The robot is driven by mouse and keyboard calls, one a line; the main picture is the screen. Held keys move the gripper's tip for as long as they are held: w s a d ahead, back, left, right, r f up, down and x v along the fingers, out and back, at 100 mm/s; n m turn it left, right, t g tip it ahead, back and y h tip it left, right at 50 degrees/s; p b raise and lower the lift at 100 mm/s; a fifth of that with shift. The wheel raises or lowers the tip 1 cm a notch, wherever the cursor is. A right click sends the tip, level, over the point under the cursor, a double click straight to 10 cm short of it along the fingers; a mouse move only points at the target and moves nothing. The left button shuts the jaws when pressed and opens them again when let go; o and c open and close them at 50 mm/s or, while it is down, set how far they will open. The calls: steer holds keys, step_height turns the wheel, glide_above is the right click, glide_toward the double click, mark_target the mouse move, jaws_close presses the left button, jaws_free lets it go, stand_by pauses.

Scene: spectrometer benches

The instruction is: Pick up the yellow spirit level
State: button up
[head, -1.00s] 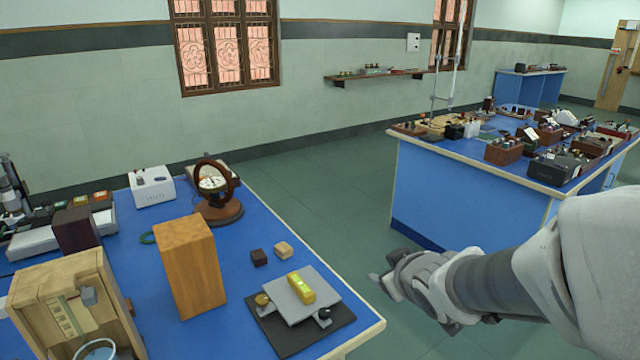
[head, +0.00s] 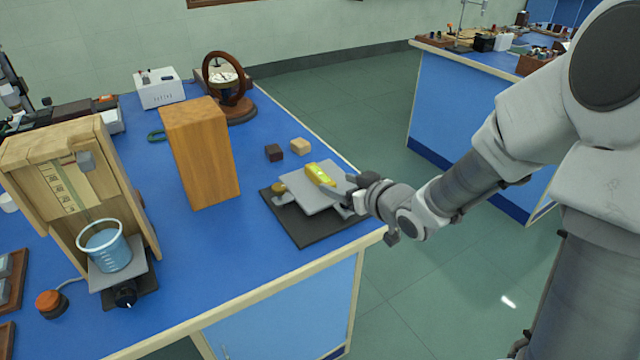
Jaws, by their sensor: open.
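The yellow spirit level (head: 320,175) lies on a grey levelling plate (head: 300,193), which stands over a black base (head: 302,230) near the right corner of the blue bench. My gripper (head: 352,190) is open at the right edge of the plate, just right of the level. Its fingers partly cover the plate's right corner. I cannot tell whether they touch the plate; no finger is seen around the level.
A tall wooden block (head: 200,150) stands left of the plate. Small dark (head: 274,152) and light (head: 300,146) blocks lie behind it. A wooden case with a beaker (head: 104,246) is at the left. The bench front (head: 270,290) is clear.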

mark_target(321, 175)
steer(key=b+x, duration=0.1)
steer(key=x, duration=0.3)
steer(key=b+x, duration=0.1)
steer(key=x, duration=0.4)
steer(key=shift+a+r+b, duration=0.1)
steer(key=shift+r+b, duration=0.15)
steer(key=shift+b, duration=0.1)
steer(key=shift+c, duration=0.3)
jaws_close()
